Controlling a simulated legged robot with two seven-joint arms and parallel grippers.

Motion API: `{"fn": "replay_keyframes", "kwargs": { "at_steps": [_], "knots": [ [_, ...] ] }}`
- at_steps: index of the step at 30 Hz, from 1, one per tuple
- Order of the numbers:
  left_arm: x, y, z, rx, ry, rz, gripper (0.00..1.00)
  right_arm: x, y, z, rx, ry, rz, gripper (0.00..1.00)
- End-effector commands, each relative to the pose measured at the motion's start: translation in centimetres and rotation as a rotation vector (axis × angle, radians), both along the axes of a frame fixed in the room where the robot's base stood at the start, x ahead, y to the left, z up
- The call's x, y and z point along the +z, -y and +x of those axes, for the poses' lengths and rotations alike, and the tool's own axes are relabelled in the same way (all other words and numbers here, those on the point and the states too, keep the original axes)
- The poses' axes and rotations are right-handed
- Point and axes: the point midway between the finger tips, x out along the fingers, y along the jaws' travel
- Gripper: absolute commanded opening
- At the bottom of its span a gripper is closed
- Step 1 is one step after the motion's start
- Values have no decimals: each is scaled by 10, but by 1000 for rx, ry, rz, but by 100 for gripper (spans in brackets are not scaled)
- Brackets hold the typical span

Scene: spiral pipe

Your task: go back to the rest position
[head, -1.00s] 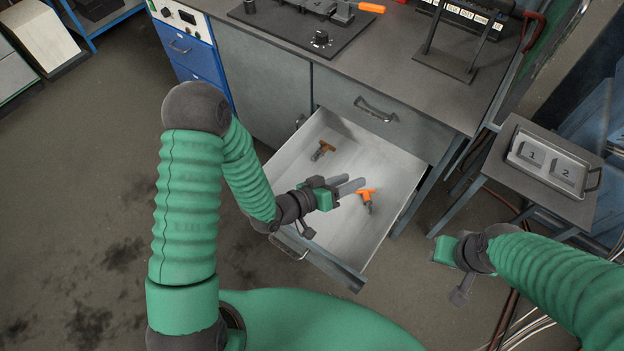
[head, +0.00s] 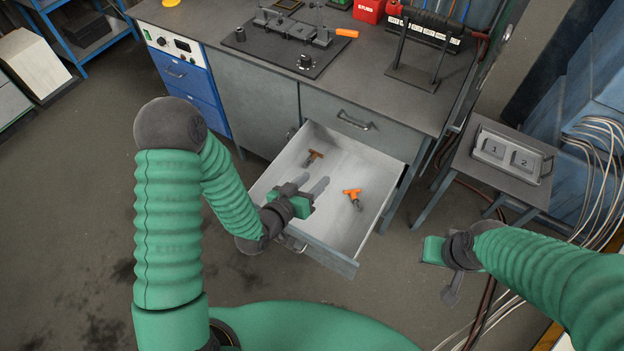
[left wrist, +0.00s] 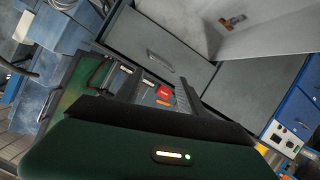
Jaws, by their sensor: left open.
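My left gripper (head: 313,182) is open and empty, above the front part of the open drawer (head: 345,232). Its two fingers are apart and point toward the drawer's back. In the left wrist view its fingers (left wrist: 158,92) also stand apart with nothing between them. An orange T-shaped tool (head: 352,194) lies in the drawer, right of the fingers and clear of them. A brown-orange tool (head: 313,157) lies farther back; it also shows in the left wrist view (left wrist: 233,21).
The workbench (head: 240,70) stands behind the drawer, with a black plate fixture (head: 275,48) and a dark stand (head: 415,77) on top. A small table (head: 500,178) holds a tray (head: 512,155) marked 1 and 2. Cables hang at the right. Floor at left is clear.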

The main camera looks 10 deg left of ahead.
Motion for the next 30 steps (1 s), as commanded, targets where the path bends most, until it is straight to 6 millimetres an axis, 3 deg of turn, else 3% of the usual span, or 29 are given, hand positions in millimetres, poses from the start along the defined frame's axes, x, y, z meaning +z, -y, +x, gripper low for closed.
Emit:
{"fn": "replay_keyframes", "kwargs": {
  "at_steps": [8, 13, 18, 21, 24, 30],
  "knots": [
    [1, -2, -1, -10, -27, 33, 47, 1, 0, 0, 0, 0, 0, 32],
    [6, -30, -15, -29, -250, 255, 47, 8, 0, 0, 0, 0, 0, 32],
    [36, -74, -75, 26, -593, 423, 47, 15, 0, 0, 0, 0, 0, 32],
    [57, -83, -118, 49, -758, 434, 47, 17, 0, 0, 0, 0, 0, 32],
    [70, -84, -147, 55, -863, 421, 47, 19, 0, 0, 0, 0, 0, 32],
    [75, -83, -164, 52, -919, 411, 47, 18, 0, 0, 0, 0, 0, 32]
  ]
}}
